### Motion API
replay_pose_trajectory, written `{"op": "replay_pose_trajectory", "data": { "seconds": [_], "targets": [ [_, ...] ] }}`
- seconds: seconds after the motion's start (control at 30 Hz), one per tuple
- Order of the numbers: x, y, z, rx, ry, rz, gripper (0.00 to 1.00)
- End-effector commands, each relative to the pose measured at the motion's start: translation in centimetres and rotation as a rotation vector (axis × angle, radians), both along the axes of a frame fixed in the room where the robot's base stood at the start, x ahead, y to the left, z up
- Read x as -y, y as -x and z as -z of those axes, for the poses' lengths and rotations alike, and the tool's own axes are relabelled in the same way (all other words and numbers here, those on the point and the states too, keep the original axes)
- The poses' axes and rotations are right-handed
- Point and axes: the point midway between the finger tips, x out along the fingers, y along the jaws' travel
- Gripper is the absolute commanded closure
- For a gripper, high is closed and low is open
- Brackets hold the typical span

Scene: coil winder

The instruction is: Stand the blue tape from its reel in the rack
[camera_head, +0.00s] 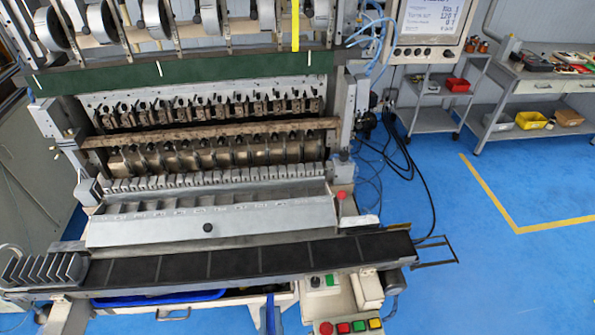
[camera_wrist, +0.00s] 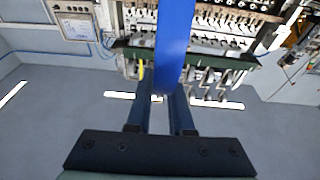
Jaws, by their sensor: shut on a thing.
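My gripper (camera_wrist: 166,95) shows only in the wrist view, its two dark fingers closed on the blue tape (camera_wrist: 174,45). The tape is a flat, wide blue strip that runs from between the fingertips to the top edge of that picture; its far end is out of frame. The rack (camera_head: 45,270), a row of upright grey plates, stands at the left end of the long dark shelf in the head view. No tape shows in its slots. The reels (camera_head: 205,18) sit along the top of the machine. Which reel the blue tape came from cannot be told.
A yellow tape (camera_head: 295,25) hangs from the reels. The dark shelf (camera_head: 235,263) is bare along the machine's front. A control box (camera_head: 345,325) with coloured buttons is at its front right. A monitor (camera_head: 428,20) stands right. Open blue floor lies further right.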

Motion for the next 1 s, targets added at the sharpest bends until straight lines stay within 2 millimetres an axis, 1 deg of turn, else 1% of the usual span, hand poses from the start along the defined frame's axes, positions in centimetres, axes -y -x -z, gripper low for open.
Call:
{"op": "replay_pose_trajectory", "data": {
  "seconds": [0.03, 0.17, 0.2, 0.3, 0.43, 0.5, 0.63, 0.87, 1.0],
  "targets": [
    [0.5, 0.1, 2.1, -0.001, 0.001, 0.008, 1.0],
    [1.7, 0.4, 5.3, 0.0, 0.001, 0.03, 1.0],
    [2.1, 0.5, 6.3, -0.001, 0.002, 0.038, 1.0],
    [3.0, 0.8, 8.6, 0.0, 0.001, 0.055, 1.0],
    [4.1, 1.0, 10.8, 0.001, 0.002, 0.075, 1.0],
    [4.5, 1.2, 11.5, 0.001, 0.002, 0.083, 1.0],
    [4.9, 1.3, 12.2, 0.001, 0.003, 0.092, 1.0],
    [4.9, 1.4, 12.2, 0.001, 0.001, 0.096, 1.0],
    [4.1, 1.9, 12.0, 0.003, -0.002, 0.108, 1.0]
  ]
}}
